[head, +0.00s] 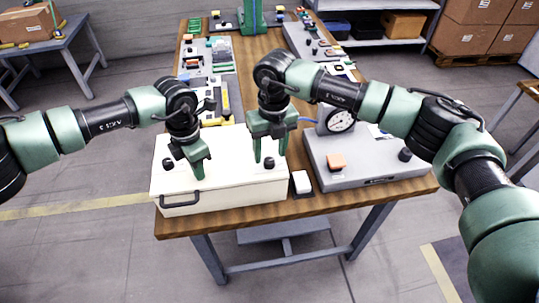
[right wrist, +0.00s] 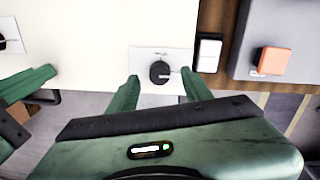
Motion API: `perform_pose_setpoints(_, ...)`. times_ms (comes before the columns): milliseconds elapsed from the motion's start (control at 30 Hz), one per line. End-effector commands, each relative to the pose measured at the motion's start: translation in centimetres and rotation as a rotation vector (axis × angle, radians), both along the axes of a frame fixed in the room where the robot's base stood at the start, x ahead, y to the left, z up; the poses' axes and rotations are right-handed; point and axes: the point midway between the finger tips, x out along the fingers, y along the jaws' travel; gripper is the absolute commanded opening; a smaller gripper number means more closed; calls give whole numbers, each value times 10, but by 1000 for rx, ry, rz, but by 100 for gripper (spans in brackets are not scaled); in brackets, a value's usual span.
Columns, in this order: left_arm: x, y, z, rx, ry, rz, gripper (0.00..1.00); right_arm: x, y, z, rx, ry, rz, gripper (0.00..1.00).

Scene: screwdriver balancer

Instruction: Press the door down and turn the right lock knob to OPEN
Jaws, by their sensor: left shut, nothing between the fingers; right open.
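The door (head: 222,172) is the cream top of a box at the front left of the table and looks flat and closed. The right lock knob (right wrist: 160,72) is black and round with a pale pointer line to the right, on a small light plate. It also shows in the head view (head: 269,163). My right gripper (right wrist: 159,76) is open with one fingertip on each side of this knob; I cannot tell whether they touch it. The left lock knob (head: 168,163) is black too. My left gripper (head: 200,180) is shut and empty, its tip low at the door, right of the left knob.
A black handle (head: 180,200) is on the box front. A small white-topped block (head: 302,183) stands right of the box. Further right is a grey unit (head: 375,172) with a gauge (head: 340,120) and an orange block (head: 336,161). Parts crowd the table's back.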

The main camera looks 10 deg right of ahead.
Motion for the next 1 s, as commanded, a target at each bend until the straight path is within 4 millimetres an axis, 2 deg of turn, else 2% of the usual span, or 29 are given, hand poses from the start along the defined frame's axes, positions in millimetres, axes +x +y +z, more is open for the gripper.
perform_pose_setpoints(100, -2, 1, -4, 5, 6, 1, 0, 0, 1, -14, 1, 2, -1, 50)
perform_pose_setpoints(200, -2, 1, -4, 5, 6, 1, 0, 0, 1, -20, 1, 1, -1, 50)
perform_pose_setpoints(500, -2, 1, -4, 5, 6, 1, 0, 0, 1, -22, 1, -1, -1, 50)
perform_pose_setpoints(533, -2, 1, -4, 5, 6, 1, 0, 0, 1, -22, 1, -1, -1, 44)
perform_pose_setpoints(700, -2, 1, -4, 5, 6, 1, 0, 0, 1, -22, 1, -1, -1, 0)
perform_pose_setpoints(1000, -2, 1, -4, 5, 6, 1, 0, 0, 1, -22, 2, 0, 23, 0)
